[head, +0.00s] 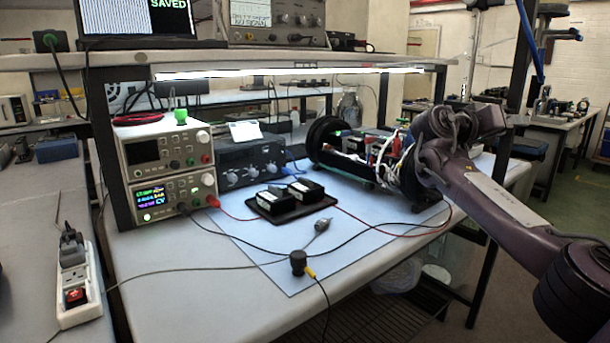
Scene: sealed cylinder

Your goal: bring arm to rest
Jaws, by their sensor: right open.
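My right arm comes in from the lower right, with its wrist bent over the right end of an open cylinder assembly (372,164). My right gripper (428,172) is at that end, close to the assembly's black ring and wires; its fingers are mostly hidden by the wrist and look dark against it. It is open, and I see nothing held in it. I cannot tell whether it touches the assembly. The assembly lies on its side on the bench, with a black end ring (323,137) at its left. My left gripper is not in view.
The bench's blue mat (290,265) holds a black tray (283,210) with two black packs, cables and a small black cylinder (298,262). Stacked instruments (168,165) stand at left. A lit shelf (290,73) spans overhead. The mat's front is mostly clear except for cables.

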